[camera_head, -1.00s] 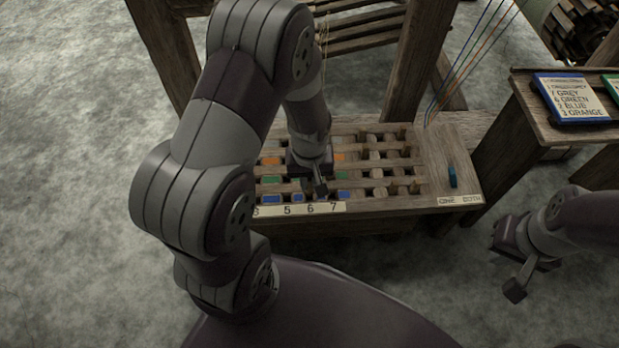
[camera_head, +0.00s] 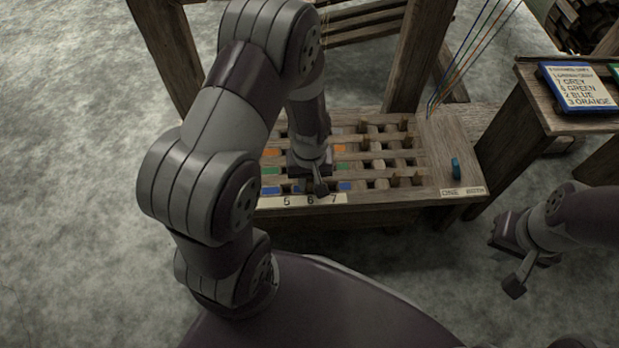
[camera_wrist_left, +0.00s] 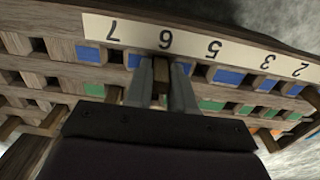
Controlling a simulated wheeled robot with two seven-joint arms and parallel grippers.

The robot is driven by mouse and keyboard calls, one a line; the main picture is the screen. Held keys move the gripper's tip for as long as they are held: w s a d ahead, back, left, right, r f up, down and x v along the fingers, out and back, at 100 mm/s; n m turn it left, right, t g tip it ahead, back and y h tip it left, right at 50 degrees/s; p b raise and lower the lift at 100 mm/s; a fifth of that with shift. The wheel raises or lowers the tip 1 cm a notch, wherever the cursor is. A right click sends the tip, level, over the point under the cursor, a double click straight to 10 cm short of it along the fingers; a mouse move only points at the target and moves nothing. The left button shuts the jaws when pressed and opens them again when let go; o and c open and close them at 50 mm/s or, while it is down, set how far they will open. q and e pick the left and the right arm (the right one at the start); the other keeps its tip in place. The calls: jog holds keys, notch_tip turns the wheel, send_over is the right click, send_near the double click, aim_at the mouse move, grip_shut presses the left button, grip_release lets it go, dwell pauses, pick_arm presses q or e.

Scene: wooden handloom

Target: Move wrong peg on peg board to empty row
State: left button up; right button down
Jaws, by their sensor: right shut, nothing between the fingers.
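The wooden peg board (camera_head: 432,160) is a slatted frame with coloured squares on its left part and several wooden pegs (camera_head: 405,124) upright on its right part. A numbered strip (camera_head: 298,200) runs along its front edge; the left wrist view shows it too (camera_wrist_left: 190,40). My left gripper (camera_head: 320,190) is down at the front, blue row near number 6. In the left wrist view its two fingers (camera_wrist_left: 162,85) are close on both sides of a brown wooden peg (camera_wrist_left: 161,74). My left arm hides the board's left part. My right gripper (camera_head: 514,288) is shut and empty, right of the board.
A card (camera_head: 578,88) listing grey, green, blue and orange stands on a wooden side table (camera_head: 535,95) at the right. Loom posts (camera_head: 418,55) and coloured threads rise behind the board.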

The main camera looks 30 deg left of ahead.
pick_arm(q)
jog(key=shift+o, duration=1.2)
jog(key=shift+r, duration=0.1)
notch_tip(320, 180, up, 12)
jog(key=p, duration=0.8)
jog(key=shift+r, duration=0.25)
